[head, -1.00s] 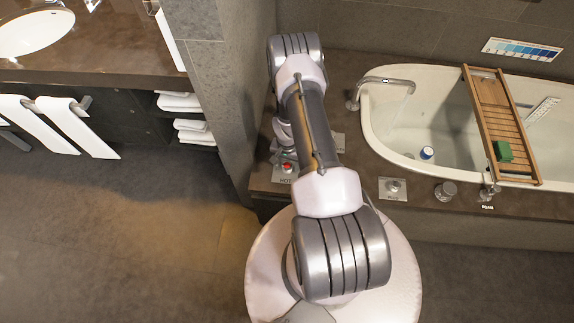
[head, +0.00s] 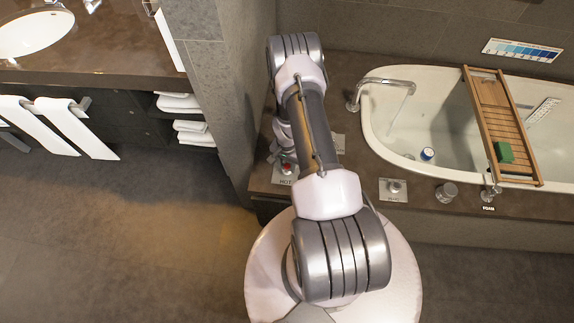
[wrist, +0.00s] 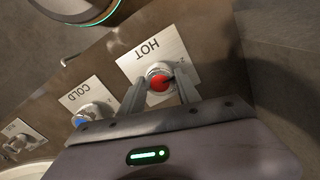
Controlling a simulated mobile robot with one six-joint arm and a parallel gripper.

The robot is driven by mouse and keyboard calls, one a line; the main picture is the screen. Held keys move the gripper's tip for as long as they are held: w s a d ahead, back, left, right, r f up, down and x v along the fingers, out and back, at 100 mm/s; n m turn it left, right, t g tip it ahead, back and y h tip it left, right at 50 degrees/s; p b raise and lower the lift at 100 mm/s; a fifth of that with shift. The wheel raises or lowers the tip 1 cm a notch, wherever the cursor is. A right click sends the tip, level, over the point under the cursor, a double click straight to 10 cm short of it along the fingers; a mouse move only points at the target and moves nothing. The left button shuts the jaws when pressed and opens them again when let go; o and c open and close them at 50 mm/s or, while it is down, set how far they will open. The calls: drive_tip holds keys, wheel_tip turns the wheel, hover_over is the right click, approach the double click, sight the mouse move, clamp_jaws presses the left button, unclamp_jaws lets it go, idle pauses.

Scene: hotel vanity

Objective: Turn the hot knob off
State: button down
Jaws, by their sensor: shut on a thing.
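The hot knob (wrist: 159,82) is a silver dial with a red cap and a dark pointer mark. It sits on a white plate marked HOT (wrist: 150,49). My gripper (wrist: 160,92) is shut on it, one finger on each side. In the head view the red cap of the knob (head: 287,168) shows just below my wrist, which hides part of it. The spout (head: 385,82) arches over the tub, and a thin stream appears to fall from it.
The cold knob (wrist: 88,116), with a blue cap, stands beside the hot one. The plug knob (head: 394,187) is on the ledge in front of the bathtub (head: 375,135). A wooden tray (head: 500,120) spans the tub. A stone wall (head: 235,90) stands close left of my arm.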

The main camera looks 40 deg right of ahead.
drive_tip(key=m+b, duration=0.2)
drive_tip(key=m, duration=0.2)
drive_tip(key=shift+f, duration=0.1)
drive_tip(key=m+b, duration=0.2)
drive_tip(key=m, duration=0.2)
drive_tip(key=shift+m, duration=0.4)
drive_tip(key=m+b, duration=0.2)
drive_tip(key=m, duration=0.2)
drive_tip(key=shift+m+b, duration=0.7)
drive_tip(key=shift+m, duration=1.1)
drive_tip(key=c, duration=0.9)
unclamp_jaws()
drive_tip(key=shift+o, duration=0.2)
drive_tip(key=shift+r, duration=0.2)
